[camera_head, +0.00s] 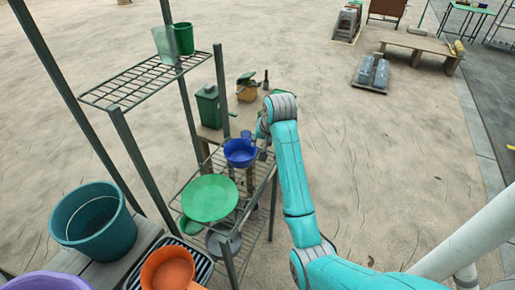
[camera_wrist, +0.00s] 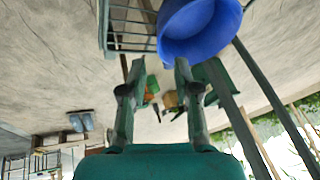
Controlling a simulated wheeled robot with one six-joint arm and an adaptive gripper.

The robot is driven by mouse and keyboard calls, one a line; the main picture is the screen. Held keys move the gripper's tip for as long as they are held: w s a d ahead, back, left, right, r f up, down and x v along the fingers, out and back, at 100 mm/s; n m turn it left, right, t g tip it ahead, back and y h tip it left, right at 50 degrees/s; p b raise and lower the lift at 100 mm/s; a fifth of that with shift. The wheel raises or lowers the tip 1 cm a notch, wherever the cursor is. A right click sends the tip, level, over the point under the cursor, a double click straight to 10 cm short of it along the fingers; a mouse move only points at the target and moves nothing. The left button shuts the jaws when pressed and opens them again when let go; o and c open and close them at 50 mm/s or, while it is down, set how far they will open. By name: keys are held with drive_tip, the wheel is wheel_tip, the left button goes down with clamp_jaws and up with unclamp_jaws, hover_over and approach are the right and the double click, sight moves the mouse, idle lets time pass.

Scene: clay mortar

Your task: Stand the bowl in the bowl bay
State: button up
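A blue bowl (camera_head: 240,152) is at the far end of the wire rack's lower shelf (camera_head: 258,172), next to my wrist. In the wrist view the blue bowl (camera_wrist: 200,32) shows large at the top, just beyond and to the right of my fingertips. My gripper (camera_wrist: 155,68) is open, with a clear gap between its two fingers and nothing in it. The right fingertip appears close to the bowl's edge; I cannot tell whether it touches. In the head view my gripper is mostly hidden by my wrist. No bay is clearly marked as the bowl bay.
A green basin (camera_head: 210,198) sits on the same rack. Upright posts (camera_head: 221,95) and an upper wire shelf (camera_head: 140,82) stand close by. A teal bucket (camera_head: 93,222) and an orange bowl (camera_head: 168,270) are at front left. Open sandy ground (camera_head: 400,170) lies right.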

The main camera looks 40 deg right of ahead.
drive_tip(key=shift+v, duration=2.3)
